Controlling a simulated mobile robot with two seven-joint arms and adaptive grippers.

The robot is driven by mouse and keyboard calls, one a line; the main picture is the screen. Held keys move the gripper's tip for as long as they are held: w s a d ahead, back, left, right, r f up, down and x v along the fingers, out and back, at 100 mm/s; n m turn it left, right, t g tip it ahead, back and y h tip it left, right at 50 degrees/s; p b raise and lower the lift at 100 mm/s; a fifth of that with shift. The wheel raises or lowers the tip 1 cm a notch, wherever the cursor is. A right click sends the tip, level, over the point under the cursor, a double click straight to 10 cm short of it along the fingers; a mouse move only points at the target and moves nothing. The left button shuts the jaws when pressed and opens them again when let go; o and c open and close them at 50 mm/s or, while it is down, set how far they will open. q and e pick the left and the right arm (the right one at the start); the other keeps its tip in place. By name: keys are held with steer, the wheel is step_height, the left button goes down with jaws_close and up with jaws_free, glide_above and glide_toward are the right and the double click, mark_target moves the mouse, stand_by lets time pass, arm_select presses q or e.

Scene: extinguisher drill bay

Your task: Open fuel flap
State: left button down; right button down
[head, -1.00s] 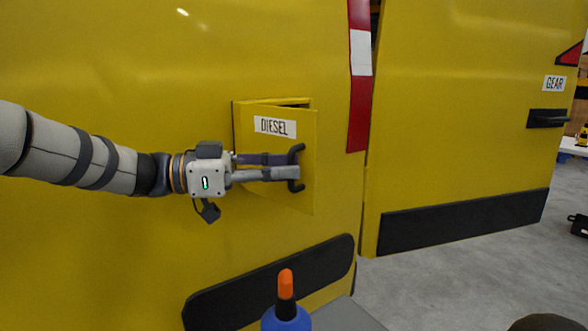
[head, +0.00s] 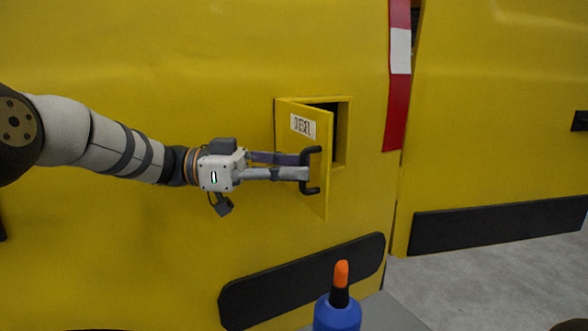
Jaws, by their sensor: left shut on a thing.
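The yellow fuel flap (head: 303,150) has a white DIESEL label and stands swung partly open from the yellow vehicle side, hinged at its left edge. A dark opening (head: 327,122) shows behind it on the right, inside a yellow frame. A black handle (head: 315,188) sits near the flap's free edge. My left gripper (head: 306,167) comes in from the left across the flap, and its fingers are shut on the handle. My right gripper is not in view.
A black bumper strip (head: 300,280) runs under the flap. Another yellow door panel (head: 490,120) is at the right, with bare grey floor (head: 480,265) below.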

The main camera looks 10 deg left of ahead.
arm_select(q)
steer(key=shift+w+a+r, duration=0.2)
steer(key=shift+w+r, duration=0.05)
steer(key=shift+r, duration=0.15)
steer(key=c, duration=2)
jaws_free()
steer(key=shift+o, duration=0.2)
steer(key=shift+w+f, duration=0.15)
steer(key=shift+f, duration=0.05)
steer(key=shift+f, duration=0.15)
steer(key=a, duration=0.7)
steer(key=shift+s+a, duration=0.2)
steer(key=shift+s, duration=0.2)
steer(key=shift+c, duration=0.6)
